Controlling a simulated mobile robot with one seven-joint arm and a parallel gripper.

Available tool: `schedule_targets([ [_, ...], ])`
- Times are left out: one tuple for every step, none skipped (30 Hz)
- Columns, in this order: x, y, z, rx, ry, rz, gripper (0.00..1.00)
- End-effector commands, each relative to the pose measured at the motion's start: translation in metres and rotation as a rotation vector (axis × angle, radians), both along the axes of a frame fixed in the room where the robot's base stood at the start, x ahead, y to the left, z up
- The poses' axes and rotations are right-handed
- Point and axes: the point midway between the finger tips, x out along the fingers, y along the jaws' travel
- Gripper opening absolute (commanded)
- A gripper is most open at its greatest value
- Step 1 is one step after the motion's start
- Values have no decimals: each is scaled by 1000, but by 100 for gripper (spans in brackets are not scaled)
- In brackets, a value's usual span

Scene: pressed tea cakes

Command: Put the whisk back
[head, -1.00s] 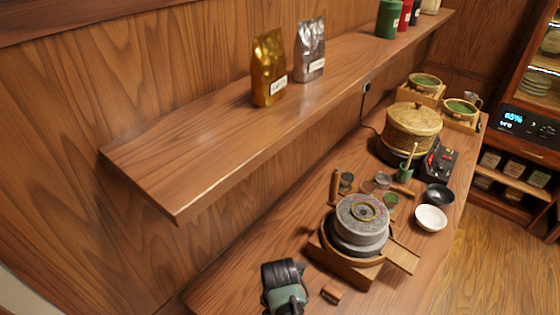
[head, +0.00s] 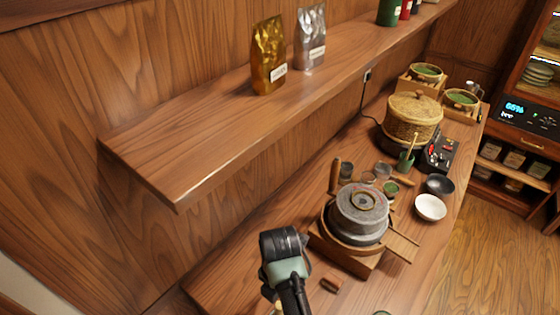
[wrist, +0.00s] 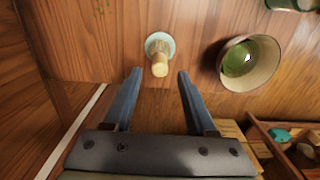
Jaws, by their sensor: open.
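In the wrist view a tan, bamboo-coloured upright piece, which looks like the whisk (wrist: 159,62), stands at a pale green round base, probably its holder (wrist: 160,40). Its end points toward the camera. My gripper (wrist: 158,76) is open, with one finger to each side of the tan piece's lower end in the picture; nothing is held. I cannot tell how far below the fingertips it is. In the head view my arm covers this spot, and the whisk cannot be made out clearly.
A bowl with green tea (wrist: 248,62) stands right of the whisk. A wooden tray (wrist: 262,140) with small items is at lower right. In the head view a stone mill (head: 362,210) stands beside my arm, and a wall shelf (head: 190,150) hangs at the left.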

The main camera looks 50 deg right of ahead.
Motion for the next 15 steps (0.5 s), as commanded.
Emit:
schedule_targets([
  [1,-1,11,-3,-4,0,56],
  [2,-1,17,-4,-4,0,56],
  [1,-1,25,-4,-4,0,56],
  [1,-1,30,-4,-4,0,56],
  [1,-1,35,-3,-3,0,56],
  [1,-1,40,-3,-3,0,56],
  [1,-1,44,-2,-2,0,56],
  [1,-1,47,-2,-2,0,56],
  [1,0,51,-1,-1,0,56],
  [1,0,53,-1,-1,0,56],
  [1,0,55,-1,-1,0,56],
  [1,0,56,-1,-1,0,56],
  [0,0,57,0,0,0,56],
  [0,0,58,0,0,0,56],
  [0,0,58,0,0,0,56],
])
